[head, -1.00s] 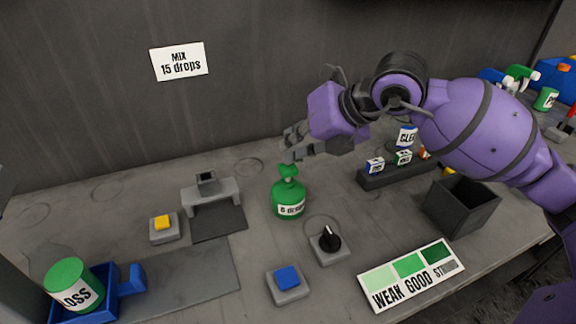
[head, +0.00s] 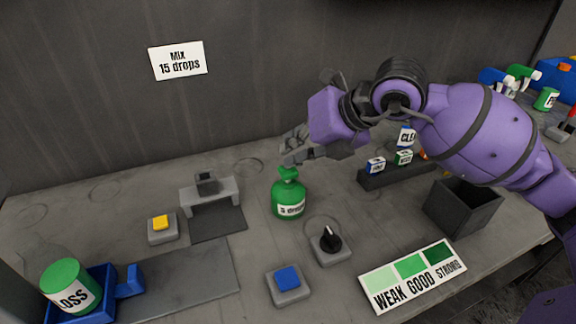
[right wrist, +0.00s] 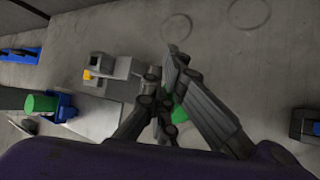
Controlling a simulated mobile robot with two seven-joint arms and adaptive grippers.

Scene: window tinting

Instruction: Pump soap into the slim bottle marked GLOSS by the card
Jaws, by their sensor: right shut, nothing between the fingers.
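The green pump bottle (head: 289,198), labelled with what looks like "5 drops", stands upright at mid bench. My right gripper (head: 294,154) is shut and empty, its fingertips right at the top of the pump head. In the right wrist view my shut fingers (right wrist: 165,85) partly hide the green pump bottle (right wrist: 179,112). The wall card (head: 178,60) reads "MIX 15 drops". My left gripper is not in view.
A yellow button (head: 161,223), a grey stand (head: 209,193), a blue button (head: 287,279) and a black knob (head: 329,240) surround the pump bottle. A WEAK GOOD STRONG shade card (head: 413,275) lies at the front right. A dark open bin (head: 463,207) stands behind it.

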